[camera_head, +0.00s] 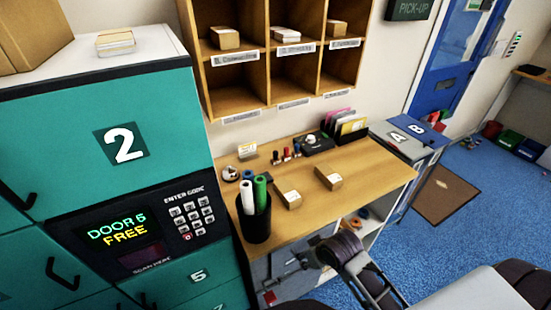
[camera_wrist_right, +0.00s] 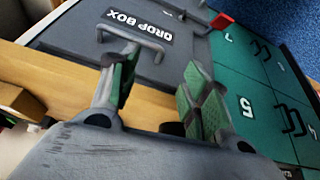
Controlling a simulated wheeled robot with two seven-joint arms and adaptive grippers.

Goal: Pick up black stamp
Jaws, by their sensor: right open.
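A small group of stamps stands at the back of the wooden desk in the head view, left of a dark tray. The black stamp (camera_head: 287,154) appears to be the dark one in the middle, between reddish ones; it is very small here. My right gripper (camera_head: 288,266) is low in front of the desk, well apart from the stamps. In the right wrist view, my right gripper (camera_wrist_right: 160,72) is open with nothing between its fingers. No stamp can be made out in the wrist view. My left gripper is not in view.
A black cup (camera_head: 254,222) with rolled tubes stands at the desk's left front, near the teal locker (camera_head: 110,140). Two small cartons (camera_head: 289,198) lie mid-desk. Wooden pigeonholes (camera_head: 240,98) hang above. A grey drop box (camera_wrist_right: 150,38) lies beyond the fingers. The desk's right front (camera_head: 375,178) is clear.

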